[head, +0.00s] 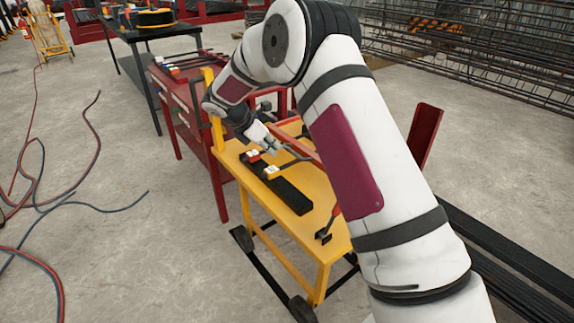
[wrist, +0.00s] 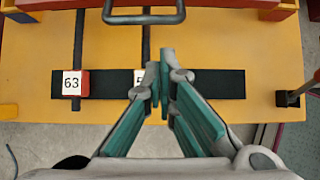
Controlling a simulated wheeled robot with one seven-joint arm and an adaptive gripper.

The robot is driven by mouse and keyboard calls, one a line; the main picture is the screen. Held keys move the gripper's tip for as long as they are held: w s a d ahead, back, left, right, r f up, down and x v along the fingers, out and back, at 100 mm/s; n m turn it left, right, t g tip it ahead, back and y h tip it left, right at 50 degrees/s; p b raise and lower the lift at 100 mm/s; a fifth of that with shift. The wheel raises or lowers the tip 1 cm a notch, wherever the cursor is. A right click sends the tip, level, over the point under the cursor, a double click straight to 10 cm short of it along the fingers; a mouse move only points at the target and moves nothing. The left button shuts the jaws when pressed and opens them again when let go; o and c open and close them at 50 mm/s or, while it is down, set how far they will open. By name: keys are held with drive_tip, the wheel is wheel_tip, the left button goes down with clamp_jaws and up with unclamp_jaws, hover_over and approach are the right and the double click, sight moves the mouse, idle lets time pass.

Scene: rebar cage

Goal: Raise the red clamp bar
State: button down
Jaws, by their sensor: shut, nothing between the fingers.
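A red bar (wrist: 225,4) runs across the top of the wrist view, with a black loop handle (wrist: 143,19) on its near side. I take this as the clamp bar; in the head view its red length (head: 304,148) is partly hidden behind my arm. My gripper (wrist: 158,84) is shut and empty. In the wrist view its tips show just below the handle, over the black strip, apart from the handle in the picture. In the head view my gripper (head: 276,147) is above the yellow table (head: 230,160).
A black strip (wrist: 225,90) lies on the table with a red block tagged 63 (wrist: 74,84). A second tag (wrist: 139,77) is partly hidden by my fingers. Dark rods run under the bar. A small upright post (wrist: 288,97) stands right. A red bench (head: 180,98) is behind.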

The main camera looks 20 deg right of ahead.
drive_tip(key=shift+w+f, duration=0.1)
drive_tip(key=shift+f, duration=0.05)
drive_tip(key=b+x, duration=0.2)
drive_tip(key=x, duration=0.8)
idle(0.5)
